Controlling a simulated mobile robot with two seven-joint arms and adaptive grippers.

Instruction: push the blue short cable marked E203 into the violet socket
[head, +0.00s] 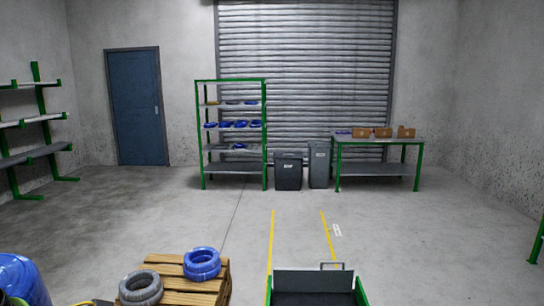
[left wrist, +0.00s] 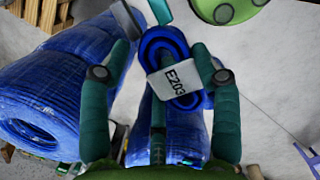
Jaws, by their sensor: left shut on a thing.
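The blue short cable (left wrist: 162,46) is a small coil with a white label that reads E203. It shows in the left wrist view, between the two dark green fingers of my left gripper (left wrist: 165,58), which is shut on it. The label faces the camera and lies close against the right finger. My left gripper is outside the head view, and my right gripper is in neither view.
Large blue coils (left wrist: 40,110) lie below my left gripper. In the head view, a pallet (head: 205,288) holds a grey and a blue coil. A green shelf (head: 232,80), two bins (head: 288,172) and a table (head: 376,140) stand at the back. The middle floor is clear.

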